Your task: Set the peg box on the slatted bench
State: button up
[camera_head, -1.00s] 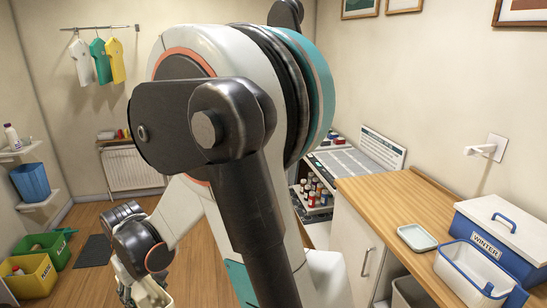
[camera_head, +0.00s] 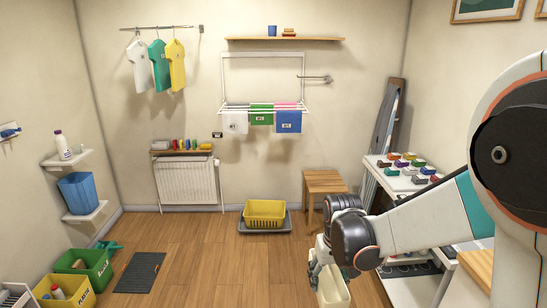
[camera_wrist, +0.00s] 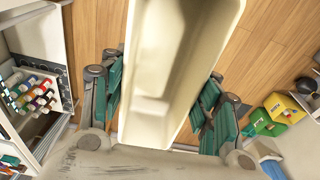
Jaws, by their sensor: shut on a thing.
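The peg box, a long cream open-topped box (camera_head: 333,288), hangs from my gripper (camera_head: 318,268) at the lower right of the head view. In the wrist view the cream box (camera_wrist: 170,75) sits between the green finger pads of my gripper (camera_wrist: 160,98), which is shut on it. I see no pegs in it. The slatted bench (camera_head: 325,183), a small wooden one, stands against the far wall beyond my gripper, with a bare top. The box is apart from it, nearer to me, and its front right leg is partly hidden by my arm.
A yellow basket (camera_head: 265,213) on a dark tray stands on the floor left of the bench. A white shelf unit (camera_head: 385,178) with coloured items stands right of it. Green (camera_head: 83,265) and yellow (camera_head: 62,291) bins line the left. The middle floor is clear.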

aim_at(323, 183)
jog(key=i+z, duration=0.1)
jog(key=i, duration=1.65)
jog(key=i+z, duration=0.15)
jog(key=i, duration=0.7)
jog(key=i+j, duration=0.2)
jog(key=i, duration=0.65)
jog(key=i+l+z, duration=0.1)
jog(key=i+z, duration=0.4)
jog(key=i+j+z, duration=0.15)
jog(key=i+z, duration=0.35)
jog(key=i, duration=0.1)
